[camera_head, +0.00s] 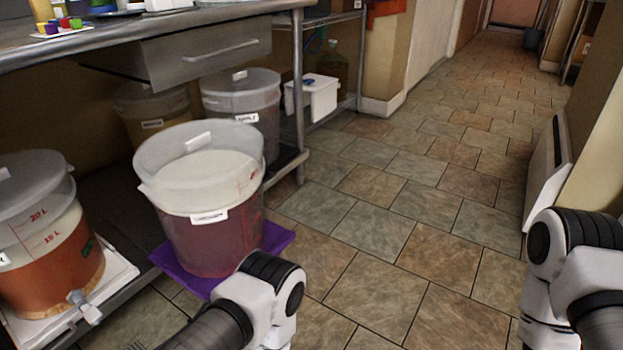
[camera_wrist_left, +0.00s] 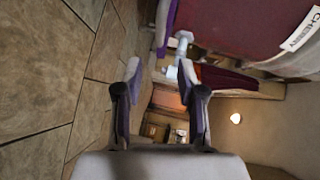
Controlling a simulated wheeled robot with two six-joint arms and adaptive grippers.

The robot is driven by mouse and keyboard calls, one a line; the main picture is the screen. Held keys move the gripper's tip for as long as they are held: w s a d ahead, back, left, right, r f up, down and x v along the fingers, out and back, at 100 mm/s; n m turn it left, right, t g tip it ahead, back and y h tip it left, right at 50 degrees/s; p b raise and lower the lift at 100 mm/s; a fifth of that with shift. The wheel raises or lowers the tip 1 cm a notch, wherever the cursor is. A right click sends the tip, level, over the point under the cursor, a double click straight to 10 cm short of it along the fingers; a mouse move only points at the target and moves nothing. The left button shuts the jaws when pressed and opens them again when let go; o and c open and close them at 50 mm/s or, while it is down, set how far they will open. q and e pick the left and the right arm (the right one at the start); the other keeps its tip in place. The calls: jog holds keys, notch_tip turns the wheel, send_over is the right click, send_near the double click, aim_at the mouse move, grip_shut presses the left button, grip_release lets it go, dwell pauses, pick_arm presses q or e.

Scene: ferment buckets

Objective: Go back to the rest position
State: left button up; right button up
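My left gripper (camera_wrist_left: 160,75) shows in the left wrist view with its two fingers apart and nothing between them. In the head view only links of my left arm show, in front of the purple mat, and that gripper is out of sight. My right arm shows at the right edge of the head view over the floor; its gripper is not in view. A translucent bucket of red liquid (camera_head: 207,240) stands upright on a purple mat (camera_head: 277,238). A bucket with a "CHERRY" label (camera_wrist_left: 250,20) shows sideways near the left gripper, apart from its fingers.
A bucket with orange-brown contents and a tap (camera_head: 55,265) stands at left on a white base. A steel table (camera_head: 205,60) shelters more buckets and a white container (camera_head: 312,98). A white panel (camera_head: 547,175) leans at right. The tiled floor (camera_head: 400,215) between is clear.

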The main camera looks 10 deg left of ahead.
pick_arm(q)
jog(key=w+a+r+n+g+p, duration=0.1)
jog(key=w+a+r+n+p, duration=0.2)
jog(key=a+r, duration=0.5)
jog(key=s+d+f+n+g+h+p, duration=0.1)
jog(key=s+d+f+n+g+h, duration=0.15)
jog(key=s+g, duration=0.4)
jog(key=s+d+f+n+g+h, duration=0.1)
jog(key=s+d+n+g+h, duration=0.2)
jog(key=s, duration=0.7)
jog(key=s+d+f+n+g+h+p, duration=0.1)
jog(key=s+n+g, duration=0.35)
jog(key=s, duration=0.45)
notch_tip(320, 180, up, 38)
jog(key=p, duration=3.7)
jog(key=shift+w+a+f+m+p, duration=0.15)
jog(key=shift+w+a+m+p, duration=0.1)
jog(key=shift+m+p, duration=0.15)
